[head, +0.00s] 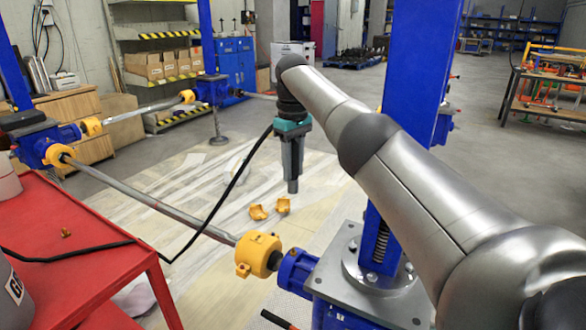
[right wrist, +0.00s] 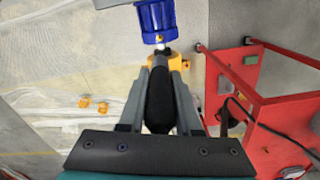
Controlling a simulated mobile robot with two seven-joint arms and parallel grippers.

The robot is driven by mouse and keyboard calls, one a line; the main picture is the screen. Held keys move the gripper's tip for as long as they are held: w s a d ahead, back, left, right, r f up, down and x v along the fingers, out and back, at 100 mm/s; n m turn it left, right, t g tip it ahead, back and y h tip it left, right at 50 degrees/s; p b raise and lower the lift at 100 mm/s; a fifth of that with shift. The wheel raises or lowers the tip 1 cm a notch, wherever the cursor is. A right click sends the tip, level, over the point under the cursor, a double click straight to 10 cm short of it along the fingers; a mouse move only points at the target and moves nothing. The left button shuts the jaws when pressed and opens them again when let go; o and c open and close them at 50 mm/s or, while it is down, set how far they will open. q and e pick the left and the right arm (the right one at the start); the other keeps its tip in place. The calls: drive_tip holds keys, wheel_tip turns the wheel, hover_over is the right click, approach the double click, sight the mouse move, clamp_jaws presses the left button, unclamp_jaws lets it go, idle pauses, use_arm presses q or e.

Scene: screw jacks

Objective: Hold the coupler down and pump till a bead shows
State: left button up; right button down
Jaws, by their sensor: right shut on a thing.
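My right gripper (head: 292,188) points down in the head view, left of the blue column. In the right wrist view its fingers (right wrist: 160,85) are shut on the black coupler (right wrist: 158,100). The coupler's pale tip (right wrist: 160,47) lines up with a small orange fitting (right wrist: 159,38) at the end of a blue housing (right wrist: 160,18). I cannot tell whether they touch. In the head view, a black hose (head: 232,183) runs from near the gripper to the red cart. A grey labelled drum (head: 12,295), partly cut off, stands lower left. My left gripper is out of view.
The red cart (head: 110,262) stands at the left, with a small brass piece (head: 66,232) on it. A yellow coupling (head: 258,254) joins a shaft to the near blue jack (head: 295,268). Two yellow pieces (head: 258,212) lie on the floor. The blue column (head: 415,100) rises beside my right arm.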

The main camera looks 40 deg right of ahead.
drive_tip(key=shift+f, duration=1.45)
wheel_tip(320, 180, down, 15)
drive_tip(key=b, duration=0.4)
drive_tip(key=shift+f+b, duration=0.1)
drive_tip(key=shift+b, duration=0.3)
drive_tip(key=shift+f, duration=0.4)
drive_tip(key=shift+f+b, duration=0.65)
drive_tip(key=shift+b, duration=0.05)
idle(0.3)
drive_tip(key=c, duration=0.5)
unclamp_jaws()
